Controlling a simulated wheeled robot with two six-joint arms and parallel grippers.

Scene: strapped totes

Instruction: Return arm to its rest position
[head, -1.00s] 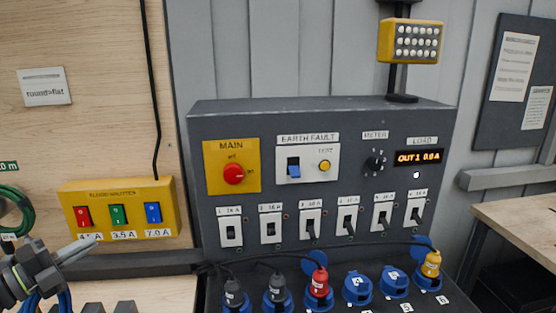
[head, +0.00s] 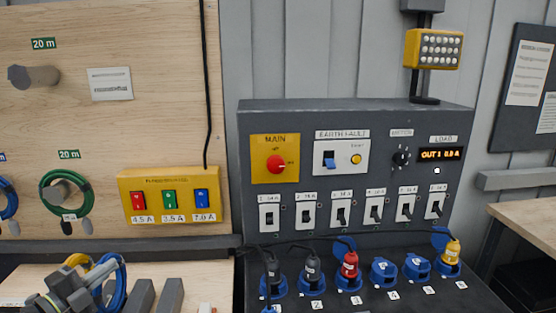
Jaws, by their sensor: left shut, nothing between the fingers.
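My left gripper (head: 112,267) shows at the lower left of the head view, low over the pale bench. Its fingers are shut with nothing between them and point up and to the right. It is apart from the dark distribution panel (head: 380,130) and below the yellow box with red, green and blue switches (head: 170,180). A blue cable coil (head: 122,285) shows beside and partly behind it. My right gripper is not in view.
The panel has a red main knob (head: 277,164), several breakers and a row of blue sockets (head: 383,271) with some plugs. A green cable coil (head: 86,205) hangs on the wooden wall. Dark grey blocks (head: 170,296) stand right of my gripper. A table (head: 525,222) stands far right.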

